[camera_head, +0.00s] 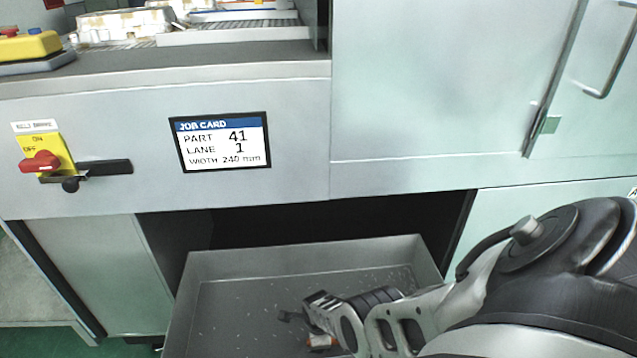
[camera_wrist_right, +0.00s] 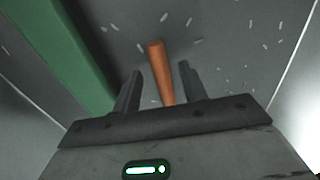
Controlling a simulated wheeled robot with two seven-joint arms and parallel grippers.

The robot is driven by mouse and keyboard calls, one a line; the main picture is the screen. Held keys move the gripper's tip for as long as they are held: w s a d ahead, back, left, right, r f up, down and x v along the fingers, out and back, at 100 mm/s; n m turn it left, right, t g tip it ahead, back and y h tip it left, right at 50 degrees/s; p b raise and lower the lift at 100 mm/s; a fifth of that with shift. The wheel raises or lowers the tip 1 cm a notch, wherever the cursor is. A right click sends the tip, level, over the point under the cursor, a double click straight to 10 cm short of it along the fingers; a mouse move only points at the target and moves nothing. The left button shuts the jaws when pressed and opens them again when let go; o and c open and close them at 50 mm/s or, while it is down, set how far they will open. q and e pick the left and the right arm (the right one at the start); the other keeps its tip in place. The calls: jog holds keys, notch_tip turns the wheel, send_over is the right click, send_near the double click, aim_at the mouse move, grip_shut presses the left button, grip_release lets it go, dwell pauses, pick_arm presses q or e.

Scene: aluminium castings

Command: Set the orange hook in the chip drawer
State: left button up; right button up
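The chip drawer (camera_head: 215,264) is a grey tray pulled out below the machine front, with small pale chips on its floor. My right gripper (camera_head: 300,324) is inside the drawer outline, low over its floor. In the right wrist view the orange hook (camera_wrist_right: 160,72) shows as a straight orange rod between the two fingers of this gripper (camera_wrist_right: 158,85). A gap shows on each side of the rod, so the fingers are open. A small orange patch (camera_head: 320,341) shows beside the gripper in the head view. The rest of the hook is hidden. My left gripper is out of view.
The machine front with a job card (camera_head: 220,142) and a red-yellow switch (camera_head: 41,160) stands above the drawer. A dark opening (camera_head: 330,222) lies behind it. A green strip (camera_wrist_right: 65,60) runs beside the gripper in the wrist view.

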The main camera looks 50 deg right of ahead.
jog(key=shift+r+p, duration=0.55)
pick_arm(q)
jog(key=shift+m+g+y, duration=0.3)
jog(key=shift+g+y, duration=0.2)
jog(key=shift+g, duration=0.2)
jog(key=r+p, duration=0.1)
jog(key=p, duration=0.3)
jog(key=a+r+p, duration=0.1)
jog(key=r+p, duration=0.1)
jog(key=p, duration=0.1)
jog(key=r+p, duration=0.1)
jog(key=p, duration=0.3)
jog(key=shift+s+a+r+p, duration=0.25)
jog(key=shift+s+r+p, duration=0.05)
jog(key=shift+p, duration=0.05)
pick_arm(e)
notch_tip(320, 180, up, 12)
jog(key=s+a, duration=0.1)
jog(key=shift+s+a, duration=0.15)
jog(key=shift+s, duration=0.05)
